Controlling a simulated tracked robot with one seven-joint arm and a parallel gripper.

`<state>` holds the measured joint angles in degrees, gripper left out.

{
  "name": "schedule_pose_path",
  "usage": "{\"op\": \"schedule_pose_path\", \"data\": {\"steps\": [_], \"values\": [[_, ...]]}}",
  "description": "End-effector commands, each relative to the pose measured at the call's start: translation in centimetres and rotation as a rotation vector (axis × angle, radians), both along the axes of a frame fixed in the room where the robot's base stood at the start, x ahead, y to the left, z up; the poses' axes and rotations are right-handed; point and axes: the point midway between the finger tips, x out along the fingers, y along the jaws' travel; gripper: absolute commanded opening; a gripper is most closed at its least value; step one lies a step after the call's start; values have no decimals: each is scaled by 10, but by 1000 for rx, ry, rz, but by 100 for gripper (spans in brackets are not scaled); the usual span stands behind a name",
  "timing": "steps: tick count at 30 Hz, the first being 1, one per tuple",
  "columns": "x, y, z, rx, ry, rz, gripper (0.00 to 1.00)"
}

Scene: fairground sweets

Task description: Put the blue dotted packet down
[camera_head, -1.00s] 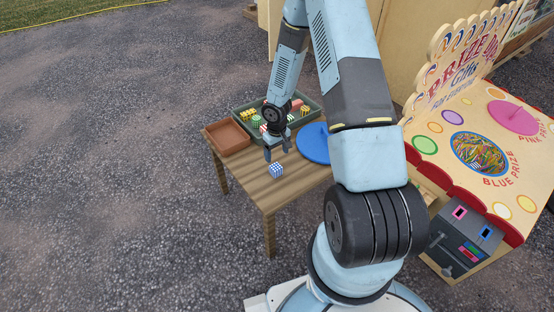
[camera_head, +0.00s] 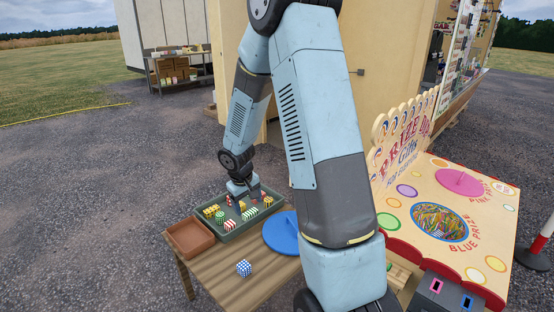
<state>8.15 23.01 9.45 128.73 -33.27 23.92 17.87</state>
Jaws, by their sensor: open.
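The blue dotted packet (camera_head: 244,268) is a small blue-and-white block. It rests on bare wood near the front of the wooden table (camera_head: 215,275), apart from the trays and the blue disc. My gripper (camera_head: 247,199) is open, away from the packet and further back, over or just above the green tray (camera_head: 228,236). I cannot tell whether its fingers touch any packet there.
The green tray holds several striped and dotted packets in yellow, green and red. A brown empty-looking tray (camera_head: 190,238) stands at the table's left. A blue round disc (camera_head: 282,232) lies at the right, partly behind my arm. The prize stall (camera_head: 430,210) stands further right.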

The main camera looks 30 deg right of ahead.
Motion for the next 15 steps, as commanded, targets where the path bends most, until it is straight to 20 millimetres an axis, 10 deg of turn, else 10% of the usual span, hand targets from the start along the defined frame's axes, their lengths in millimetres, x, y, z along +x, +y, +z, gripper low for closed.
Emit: {"op": "schedule_pose_path", "data": {"steps": [15], "values": [[-67, -3, 156, -24, -137, -102, 78]]}}
